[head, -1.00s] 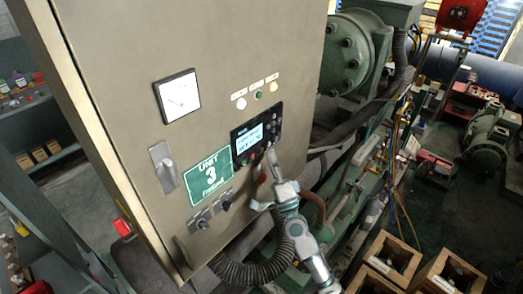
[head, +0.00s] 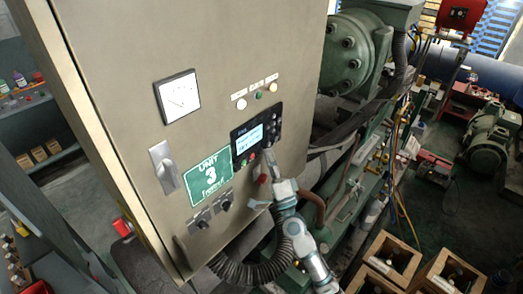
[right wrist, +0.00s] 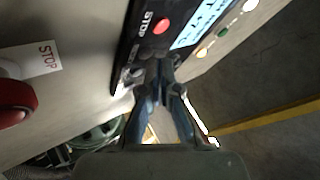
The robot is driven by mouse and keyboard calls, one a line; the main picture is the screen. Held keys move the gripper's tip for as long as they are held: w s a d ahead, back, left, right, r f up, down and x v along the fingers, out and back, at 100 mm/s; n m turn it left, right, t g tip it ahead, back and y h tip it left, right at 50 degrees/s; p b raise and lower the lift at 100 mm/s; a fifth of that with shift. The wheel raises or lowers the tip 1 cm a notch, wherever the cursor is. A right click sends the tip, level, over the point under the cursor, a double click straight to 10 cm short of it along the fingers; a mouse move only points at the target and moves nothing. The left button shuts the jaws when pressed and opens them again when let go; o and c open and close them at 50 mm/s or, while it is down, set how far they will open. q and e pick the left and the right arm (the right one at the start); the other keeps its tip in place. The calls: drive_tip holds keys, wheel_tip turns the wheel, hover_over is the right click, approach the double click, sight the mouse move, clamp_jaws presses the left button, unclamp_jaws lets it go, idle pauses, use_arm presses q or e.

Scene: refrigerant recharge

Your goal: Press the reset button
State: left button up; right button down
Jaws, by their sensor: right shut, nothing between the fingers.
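The grey control cabinet (head: 120,60) carries a black controller (head: 236,136) with a lit blue screen. The controller also shows in the right wrist view (right wrist: 128,42), with a red button (right wrist: 161,27) labelled STOP and dark buttons near its lower edge. No label reading reset is legible, so I cannot tell which button it is. My right gripper (head: 268,153) is shut and empty at the controller's lower right corner. In the right wrist view its fingertips (right wrist: 157,68) overlap the controller's edge and hide part of it; contact cannot be told. My left gripper is out of view.
The cabinet also bears a gauge (head: 177,97), a rotary handle (head: 163,165) and a green unit sign (head: 208,176). Green machinery (head: 350,50) and a black corrugated hose (head: 245,272) flank my right arm.

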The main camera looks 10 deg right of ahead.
drive_tip(key=shift+w+a, duration=0.2)
drive_tip(key=shift+w, duration=0.05)
idle(0.8)
drive_tip(key=shift+s+d, duration=0.45)
drive_tip(key=shift+s, duration=0.15)
idle(0.4)
drive_tip(key=s+d+p, duration=0.1)
drive_tip(key=s, duration=0.1)
drive_tip(key=s+d, duration=0.2)
drive_tip(key=shift+p, duration=0.35)
idle(0.4)
